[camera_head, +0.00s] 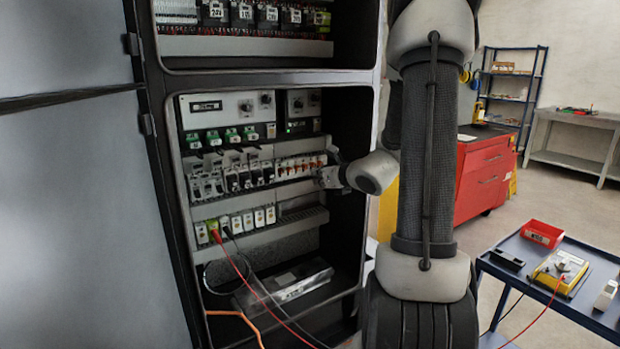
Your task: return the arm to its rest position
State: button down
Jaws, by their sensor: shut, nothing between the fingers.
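My arm rises at the right of the cabinet, and its wrist reaches left into the open cabinet (372,100). My gripper (322,177) is at the right end of the breaker row (250,175), small in the picture and partly hidden by the wrist. It is shut with nothing in it. I cannot tell whether it touches the last breaker.
Red and black leads run from the lower terminals to a yellow meter (560,268) on a blue cart (597,312), which also bears a red bin (541,233). A red tool cabinet (485,170) stands behind. Bare floor shows at right.

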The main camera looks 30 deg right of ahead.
jog(key=shift+v, duration=1.05)
jog(key=shift+a+f, duration=0.1)
jog(key=s+a+f+n+g+y, duration=0.25)
jog(key=s+a+n+g, duration=0.3)
jog(key=s+n, duration=0.55)
jog(key=s+a+f+n+g+y, duration=0.1)
jog(key=s+a+n+g+y, duration=0.35)
jog(key=s+n, duration=0.6)
jog(key=s+d+r+n+g+h, duration=0.1)
jog(key=s+r+n+g+h, duration=0.15)
jog(key=s+n+h, duration=0.45)
notch_tip(320, 180, up, 8)
jog(key=a+n+t, duration=0.1)
jog(key=n+t, duration=0.1)
jog(key=n, duration=0.5)
jog(key=shift+t, duration=0.35)
